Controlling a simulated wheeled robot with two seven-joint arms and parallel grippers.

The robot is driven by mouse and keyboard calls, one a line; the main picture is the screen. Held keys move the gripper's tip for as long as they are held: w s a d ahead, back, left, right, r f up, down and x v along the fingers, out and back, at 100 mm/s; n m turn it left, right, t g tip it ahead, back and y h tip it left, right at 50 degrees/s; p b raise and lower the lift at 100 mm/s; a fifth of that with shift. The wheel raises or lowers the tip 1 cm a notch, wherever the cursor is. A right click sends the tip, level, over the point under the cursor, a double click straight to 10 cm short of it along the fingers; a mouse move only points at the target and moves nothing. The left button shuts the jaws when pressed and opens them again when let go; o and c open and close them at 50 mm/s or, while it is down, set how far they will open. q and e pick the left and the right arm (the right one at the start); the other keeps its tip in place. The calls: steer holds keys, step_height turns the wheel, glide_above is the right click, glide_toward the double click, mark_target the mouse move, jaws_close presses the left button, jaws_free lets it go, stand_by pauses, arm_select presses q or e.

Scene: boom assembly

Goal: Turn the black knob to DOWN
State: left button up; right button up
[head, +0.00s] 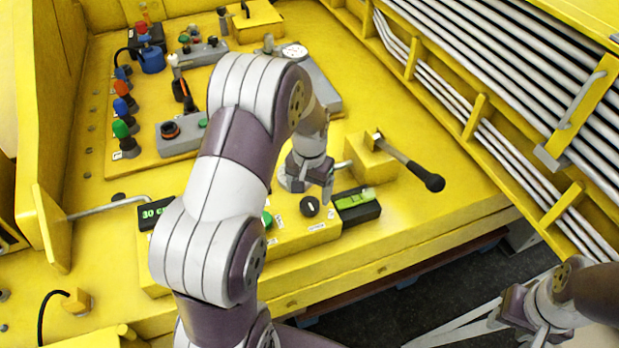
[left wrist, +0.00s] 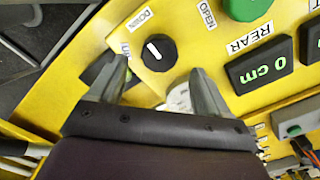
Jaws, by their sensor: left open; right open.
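The black knob (head: 309,206) is on the yellow panel at the front edge of the machine. In the left wrist view the round black knob (left wrist: 166,57) has a short white mark, slanted toward the upper left. The DOWN label (left wrist: 138,21) is above and left of it; another label, beside the left-hand finger, is partly hidden. My left gripper (head: 318,188) is open just above the knob. In the left wrist view its fingers (left wrist: 156,66) are spread on either side below the knob, apparently not gripping it. My right gripper (head: 532,314) is at the lower right, away from the panel.
A lever with a black handle (head: 425,177) stands right of the knob. A green-lit display (head: 356,199) is close beside it, and a green button (head: 267,219) lies to its left. The left wrist view shows a 0 cm display (left wrist: 261,73) marked REAR. My left arm hides part of the panel.

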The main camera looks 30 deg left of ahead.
mark_target(309, 203)
arm_select(q)
step_height(309, 203, up, 8)
steer(key=b, duration=0.1)
steer(key=shift+r, duration=0.25)
steer(key=shift+s, duration=0.1)
